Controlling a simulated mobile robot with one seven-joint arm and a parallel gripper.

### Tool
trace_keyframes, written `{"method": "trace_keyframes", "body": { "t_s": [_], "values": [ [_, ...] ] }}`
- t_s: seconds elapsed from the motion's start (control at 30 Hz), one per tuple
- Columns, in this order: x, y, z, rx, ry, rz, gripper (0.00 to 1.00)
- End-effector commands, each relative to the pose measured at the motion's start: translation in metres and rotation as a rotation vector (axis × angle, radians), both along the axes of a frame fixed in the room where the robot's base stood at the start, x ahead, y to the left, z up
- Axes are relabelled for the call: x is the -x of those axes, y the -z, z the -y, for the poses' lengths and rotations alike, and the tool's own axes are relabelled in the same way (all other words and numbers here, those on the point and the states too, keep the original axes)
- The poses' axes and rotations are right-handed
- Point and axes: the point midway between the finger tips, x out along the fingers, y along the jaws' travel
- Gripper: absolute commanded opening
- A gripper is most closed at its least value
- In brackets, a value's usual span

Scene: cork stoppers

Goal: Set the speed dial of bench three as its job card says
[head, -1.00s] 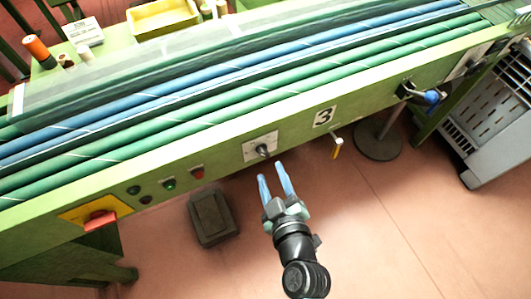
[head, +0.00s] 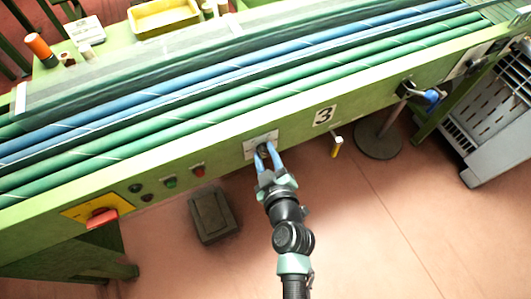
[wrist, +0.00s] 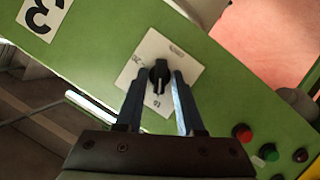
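Bench three carries a white plate (head: 250,144) with a black speed dial knob (wrist: 159,76) on its green front rail, left of the number 3 label (head: 324,116). In the wrist view the plate has small marks around the knob, one like 20 and one like 10. The knob's pale line appears to point toward the mark like 10. My gripper (head: 265,151) is at the dial, its two blue fingers on either side of the knob. In the wrist view the fingers (wrist: 159,82) stand apart with narrow gaps beside the knob. A white card stand (head: 84,30) is at upper left, its writing unreadable.
Red and green buttons (head: 170,183) and a red handle on a yellow plate (head: 103,217) are left of the dial. A dark pedal box (head: 213,215) is on the floor below. Blue and green rollers run above the rail.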

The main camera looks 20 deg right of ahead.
Motion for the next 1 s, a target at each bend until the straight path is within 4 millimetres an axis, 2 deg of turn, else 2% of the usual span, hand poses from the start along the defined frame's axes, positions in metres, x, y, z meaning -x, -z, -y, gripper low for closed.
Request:
{"method": "trace_keyframes", "body": {
  "t_s": [0.03,0.1,0.13,0.57,1.0],
  "values": [
    [0.0001,0.0,0.0,0.0,0.0,0.0,0.13],
    [0.0002,-0.0001,0.0,0.0,0.0,0.0,0.01],
    [0.0002,-0.0001,0.0,0.0,0.0,0.0,0.0],
    [0.0002,0.0008,0.0006,-0.057,0.0,-0.002,0.0],
    [-0.0003,0.0014,0.0037,-0.401,-0.001,-0.013,0.0]
  ]
}}
